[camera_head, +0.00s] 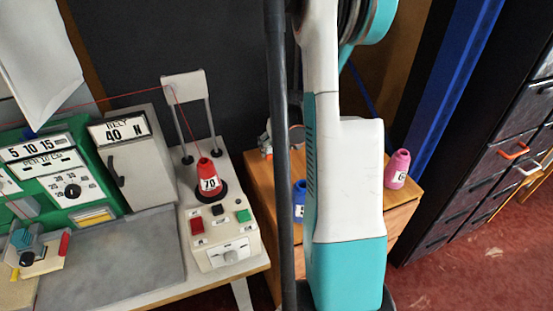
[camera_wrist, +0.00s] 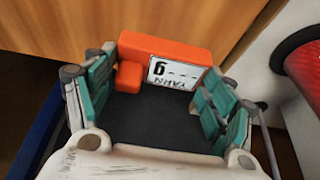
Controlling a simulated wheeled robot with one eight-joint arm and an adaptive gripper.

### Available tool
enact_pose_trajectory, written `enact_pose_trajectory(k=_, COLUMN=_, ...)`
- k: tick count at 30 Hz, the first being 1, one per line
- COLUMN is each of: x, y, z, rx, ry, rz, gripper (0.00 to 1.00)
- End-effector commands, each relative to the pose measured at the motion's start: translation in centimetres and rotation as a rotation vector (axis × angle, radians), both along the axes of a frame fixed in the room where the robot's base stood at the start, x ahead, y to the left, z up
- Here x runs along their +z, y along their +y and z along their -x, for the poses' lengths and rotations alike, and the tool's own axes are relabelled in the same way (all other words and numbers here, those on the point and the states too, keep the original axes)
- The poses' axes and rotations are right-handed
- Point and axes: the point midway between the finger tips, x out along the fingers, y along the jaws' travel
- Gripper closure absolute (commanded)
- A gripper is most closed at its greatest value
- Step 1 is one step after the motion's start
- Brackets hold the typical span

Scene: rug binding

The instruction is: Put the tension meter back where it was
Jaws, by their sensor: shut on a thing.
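In the wrist view, my gripper (camera_wrist: 160,88) is shut on the orange tension meter (camera_wrist: 165,50). The meter is a blocky orange body with a small orange knob and a white label, which appears upside down and carries a dark mark and the word YARN. The teal finger pads stand on either side of it. A wooden surface lies beyond the meter, and I cannot tell whether the two touch. In the head view, my arm hides the gripper and the meter.
A red cone marked 70 (camera_head: 208,178) stands on the white control unit (camera_head: 232,250); it also shows in the wrist view (camera_wrist: 304,66). A blue cone (camera_head: 299,194) and a pink cone (camera_head: 397,168) stand on the wooden cabinet (camera_head: 262,195). Dark drawers (camera_head: 480,150) are at right.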

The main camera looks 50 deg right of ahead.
Motion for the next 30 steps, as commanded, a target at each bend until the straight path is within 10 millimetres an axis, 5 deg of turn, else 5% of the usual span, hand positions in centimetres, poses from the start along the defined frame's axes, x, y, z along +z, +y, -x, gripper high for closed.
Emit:
enact_pose_trajectory(k=12, x=-4.4, y=0.0, z=0.0, rx=0.0, ry=0.0, rz=0.0, gripper=0.54)
enact_pose_trajectory(k=24, x=-4.9, y=0.0, z=0.0, rx=0.0, ry=0.0, rz=0.0, gripper=0.54)
enact_pose_trajectory(k=25, x=-5.0, y=0.0, z=0.0, rx=0.0, ry=0.0, rz=0.0, gripper=0.22)
enact_pose_trajectory(k=27, x=-4.9, y=0.0, z=0.0, rx=0.0, ry=0.0, rz=0.0, gripper=0.06)
enact_pose_trajectory(k=30, x=-4.8, y=0.0, z=0.0, rx=0.0, ry=0.0, rz=0.0, gripper=0.04)
